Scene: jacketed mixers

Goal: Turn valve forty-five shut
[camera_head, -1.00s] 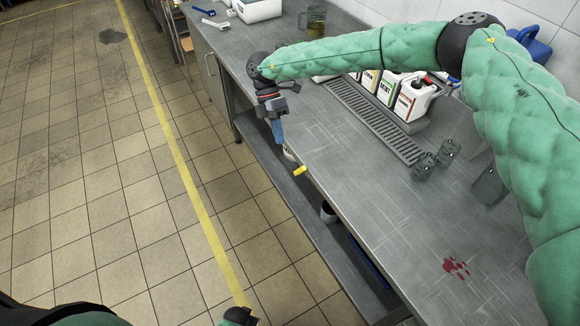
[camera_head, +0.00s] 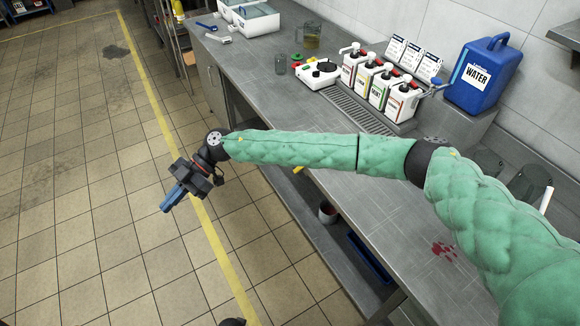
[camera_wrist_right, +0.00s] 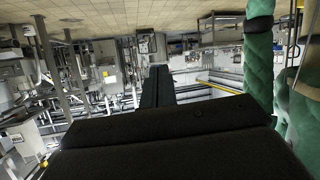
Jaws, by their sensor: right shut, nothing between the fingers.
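My right gripper (camera_head: 172,197) is out over the tiled floor, left of the bench, with its blue fingers closed together and pointing down and left. In the right wrist view my closed fingers (camera_wrist_right: 158,88) show dark, with nothing between them. I cannot make out a valve marked forty-five in either view. A small yellow piece (camera_head: 298,169) shows at the bench's front edge, just below my right forearm; I cannot tell whether it is a valve handle. My left gripper cannot be made out.
The steel bench (camera_head: 400,228) carries white pump bottles (camera_head: 382,88), a blue water container (camera_head: 484,75) and a white device (camera_head: 318,74). A red stain (camera_head: 445,251) marks its top. The floor (camera_head: 90,200) to the left is clear. The wrist view shows pipes and equipment (camera_wrist_right: 105,70), upside down.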

